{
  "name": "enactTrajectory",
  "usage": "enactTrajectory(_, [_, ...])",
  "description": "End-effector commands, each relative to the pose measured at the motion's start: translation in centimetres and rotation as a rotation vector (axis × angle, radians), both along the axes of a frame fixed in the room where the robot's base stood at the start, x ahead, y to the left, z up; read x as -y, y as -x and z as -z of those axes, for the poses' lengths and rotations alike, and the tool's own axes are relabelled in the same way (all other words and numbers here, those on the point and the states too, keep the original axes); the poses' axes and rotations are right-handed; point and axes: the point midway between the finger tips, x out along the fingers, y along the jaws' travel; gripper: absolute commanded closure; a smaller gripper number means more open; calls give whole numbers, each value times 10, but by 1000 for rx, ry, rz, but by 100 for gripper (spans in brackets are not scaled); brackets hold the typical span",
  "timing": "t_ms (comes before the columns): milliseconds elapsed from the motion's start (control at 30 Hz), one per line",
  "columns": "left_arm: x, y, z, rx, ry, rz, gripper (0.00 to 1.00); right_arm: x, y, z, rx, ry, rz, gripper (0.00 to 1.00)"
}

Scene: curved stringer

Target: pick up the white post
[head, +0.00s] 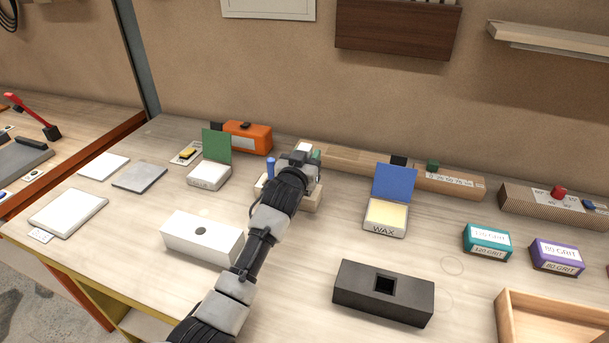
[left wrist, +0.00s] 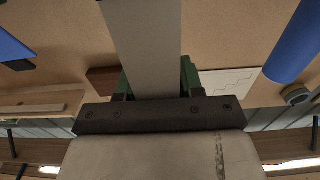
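The white post (left wrist: 152,50) shows in the left wrist view as a pale upright bar in front of my left gripper's palm. My left gripper (left wrist: 158,80) has green fingers showing close along both sides of it. I cannot tell whether they press on it. In the head view my left gripper (head: 308,158) is over a pale wooden block (head: 313,198) at the back middle, with a small white end (head: 305,147) beside it. My forearm hides much of the block. My right gripper is not in view.
A wax box with a blue lid (head: 394,182) stands to the right, a white box with a green lid (head: 216,146) to the left. A white block with a hole (head: 190,245) and a black block with a square hole (head: 355,290) lie in front. A long wooden piece (head: 350,160) lies behind.

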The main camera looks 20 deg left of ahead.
Motion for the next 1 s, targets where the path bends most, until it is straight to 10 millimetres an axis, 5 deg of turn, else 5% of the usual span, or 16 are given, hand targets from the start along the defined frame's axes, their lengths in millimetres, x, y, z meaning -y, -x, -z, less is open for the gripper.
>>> enactTrajectory(200, [0, 0, 0, 1, 0, 0, 92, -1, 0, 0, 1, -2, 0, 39])
enactTrajectory(467, [0, 0, -5, 2, -1, 0, 92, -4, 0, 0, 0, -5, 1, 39])
enactTrajectory(1000, [1, 0, -95, 2, -5, 1, 92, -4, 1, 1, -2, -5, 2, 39])
